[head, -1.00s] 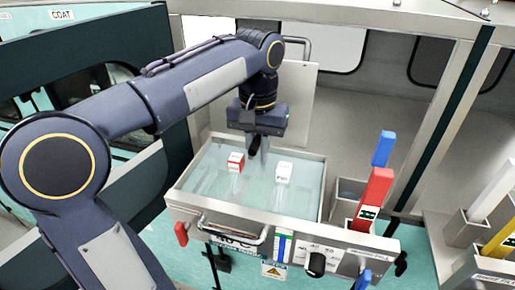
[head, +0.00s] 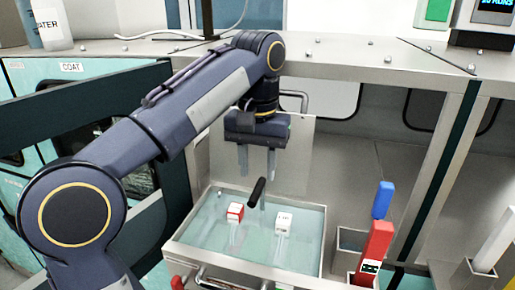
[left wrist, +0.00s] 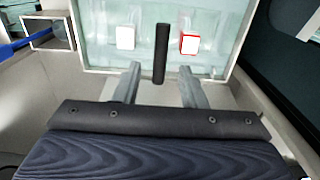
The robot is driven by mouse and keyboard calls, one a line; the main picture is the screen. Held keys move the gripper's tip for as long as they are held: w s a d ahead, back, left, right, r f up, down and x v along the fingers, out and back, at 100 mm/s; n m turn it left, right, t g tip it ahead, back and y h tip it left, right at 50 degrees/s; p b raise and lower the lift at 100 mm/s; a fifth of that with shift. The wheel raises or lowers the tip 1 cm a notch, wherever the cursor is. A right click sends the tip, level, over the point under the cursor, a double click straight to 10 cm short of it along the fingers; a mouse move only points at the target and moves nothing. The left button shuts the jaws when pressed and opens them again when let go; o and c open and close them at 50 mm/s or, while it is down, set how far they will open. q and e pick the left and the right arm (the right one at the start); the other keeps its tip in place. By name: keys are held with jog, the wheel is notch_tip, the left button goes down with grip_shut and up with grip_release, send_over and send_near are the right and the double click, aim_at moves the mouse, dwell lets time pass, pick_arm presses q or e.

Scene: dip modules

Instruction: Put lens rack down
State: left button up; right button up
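A black bar-like handle (head: 257,192) stands up from the water bath (head: 190,228). It seems to be the lens rack's handle; the rest of the rack is hard to make out. The handle also shows in the left wrist view (left wrist: 162,52), in line with the gap between the fingers. My left gripper (head: 257,162) is open and empty above the bath, its fingers pointing down, apart from the handle. Its fingers also show spread in the left wrist view (left wrist: 158,88). My right gripper is not in view.
A red-and-white block (head: 235,212) and a white block (head: 284,222) are in the bath on either side of the handle. A panel (head: 290,155) stands behind it. Red (head: 375,250) and blue (head: 382,198) upright pieces stand at the right.

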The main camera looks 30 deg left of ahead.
pick_arm(q)
notch_tip(320, 180, up, 4)
jog(key=shift+f+p, duration=0.15)
jog(key=shift+p, duration=0.45)
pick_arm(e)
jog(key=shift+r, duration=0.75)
